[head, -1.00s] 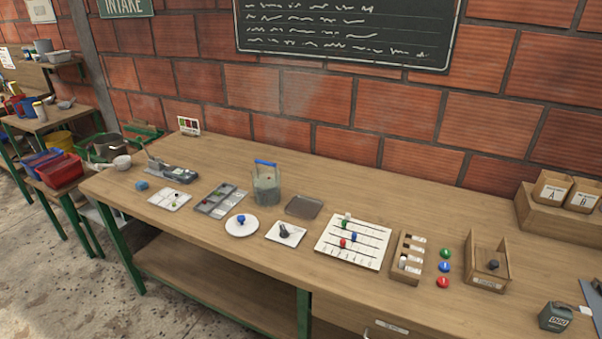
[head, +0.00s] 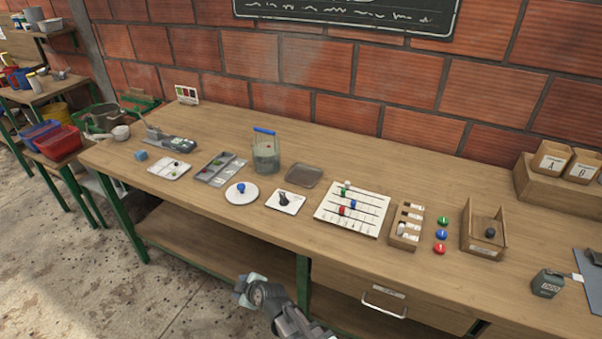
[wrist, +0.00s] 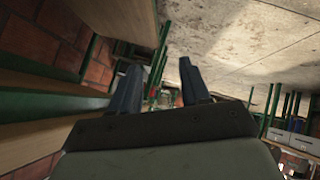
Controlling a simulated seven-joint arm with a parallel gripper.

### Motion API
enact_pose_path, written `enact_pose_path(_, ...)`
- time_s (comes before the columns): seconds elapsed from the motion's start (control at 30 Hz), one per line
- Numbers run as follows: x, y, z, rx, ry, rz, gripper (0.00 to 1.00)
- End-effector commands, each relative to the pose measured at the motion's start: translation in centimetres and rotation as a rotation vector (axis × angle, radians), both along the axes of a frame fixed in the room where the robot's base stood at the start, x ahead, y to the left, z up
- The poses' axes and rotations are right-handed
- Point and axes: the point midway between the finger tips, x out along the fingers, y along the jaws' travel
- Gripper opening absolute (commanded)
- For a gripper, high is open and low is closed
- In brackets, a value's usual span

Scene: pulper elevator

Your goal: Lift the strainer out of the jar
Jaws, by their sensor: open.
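In the head view a clear glass jar (head: 266,163) stands on the bench left of centre. The strainer's blue handle (head: 264,131) shows above the jar's rim; the part inside the jar is hard to make out. My gripper (head: 243,286) is low in front of the bench's front edge, well below and apart from the jar. In the wrist view my gripper (wrist: 160,80) has its two dark fingers spread with nothing between them. The jar is not in the wrist view.
A dark square tray (head: 304,175) lies right of the jar. A grey compartment tray (head: 219,168) is left of it. A white round dish (head: 241,194) and a white tile (head: 285,201) lie in front. The wooden bench (head: 190,210) has a bare front strip.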

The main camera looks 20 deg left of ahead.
Motion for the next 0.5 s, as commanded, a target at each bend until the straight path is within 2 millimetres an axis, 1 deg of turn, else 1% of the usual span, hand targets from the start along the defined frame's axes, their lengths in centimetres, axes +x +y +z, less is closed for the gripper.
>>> enact_pose_path(0.03, 0.4, 2.0, 1.8, 0.034, -0.024, 0.005, 0.47)
enact_pose_path(0.13, 1.6, 4.8, 5.3, 0.097, -0.053, -0.009, 0.47)
enact_pose_path(0.2, 2.9, 6.5, 7.8, 0.141, -0.063, -0.031, 0.47)
enact_pose_path(0.27, 4.1, 7.7, 10.1, 0.177, -0.070, -0.054, 0.47)
enact_pose_path(0.3, 4.9, 8.4, 11.5, 0.201, -0.070, -0.071, 0.47)
enact_pose_path(0.47, 8.5, 10.6, 17.4, 0.296, -0.067, -0.141, 0.47)
enact_pose_path(0.5, 9.4, 11.0, 19.0, 0.320, -0.064, -0.159, 0.47)
